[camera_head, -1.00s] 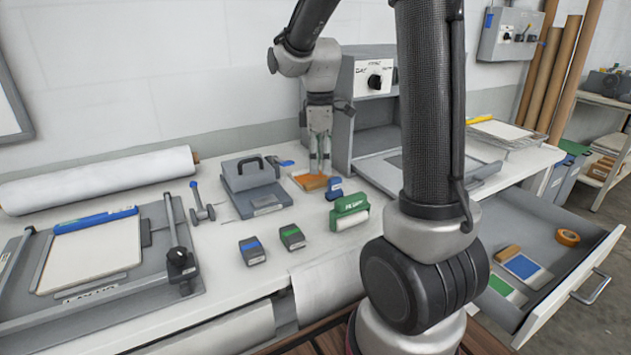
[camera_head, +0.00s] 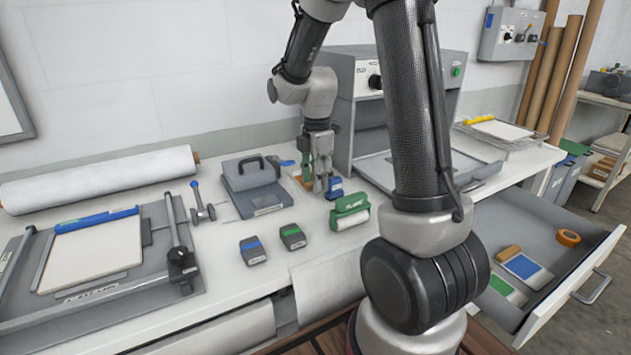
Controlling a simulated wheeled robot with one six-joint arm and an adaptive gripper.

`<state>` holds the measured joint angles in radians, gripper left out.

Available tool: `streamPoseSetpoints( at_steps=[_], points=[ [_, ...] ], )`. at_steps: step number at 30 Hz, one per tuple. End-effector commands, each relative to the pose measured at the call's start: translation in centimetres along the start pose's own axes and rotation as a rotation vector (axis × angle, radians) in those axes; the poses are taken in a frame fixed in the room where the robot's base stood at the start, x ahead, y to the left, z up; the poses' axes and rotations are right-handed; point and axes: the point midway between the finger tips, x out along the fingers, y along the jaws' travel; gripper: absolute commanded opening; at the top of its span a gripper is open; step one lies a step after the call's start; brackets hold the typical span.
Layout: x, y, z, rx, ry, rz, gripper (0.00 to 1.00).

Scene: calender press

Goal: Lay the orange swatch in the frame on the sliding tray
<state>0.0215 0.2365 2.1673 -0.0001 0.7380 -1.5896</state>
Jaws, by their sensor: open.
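An orange patch that looks like the orange swatch (camera_head: 304,182) lies on the bench, right of the grey block with a handle. My gripper (camera_head: 321,187) is open and low over the right side of that patch, hiding much of it. Whether the fingers touch it, I cannot tell. The sliding tray (camera_head: 374,172) extends from the front of the grey press, to the right of my gripper. My arm covers the tray's middle, and the frame on it is only partly visible.
A small blue item (camera_head: 335,186) stands right beside my gripper, and a green roller-like item (camera_head: 349,212) is in front of it. The grey block (camera_head: 252,190) is to the left. An open drawer (camera_head: 545,225) holds swatches and a tape roll (camera_head: 568,238).

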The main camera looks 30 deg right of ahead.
Motion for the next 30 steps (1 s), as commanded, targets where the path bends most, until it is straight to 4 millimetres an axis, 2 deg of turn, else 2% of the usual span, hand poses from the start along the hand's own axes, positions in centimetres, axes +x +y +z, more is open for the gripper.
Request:
streamPoseSetpoints(
  at_steps=[7,14,25,30],
  points=[
    [0.2,0.0,0.0,0.001,0.0,0.0,0.43],
    [0.2,0.0,0.0,0.001,0.0,0.0,0.01],
    [0.0,0.0,0.0,0.001,0.0,0.001,0.0],
    [-1.4,0.1,0.0,0.001,0.0,0.002,0.0]
  ],
)
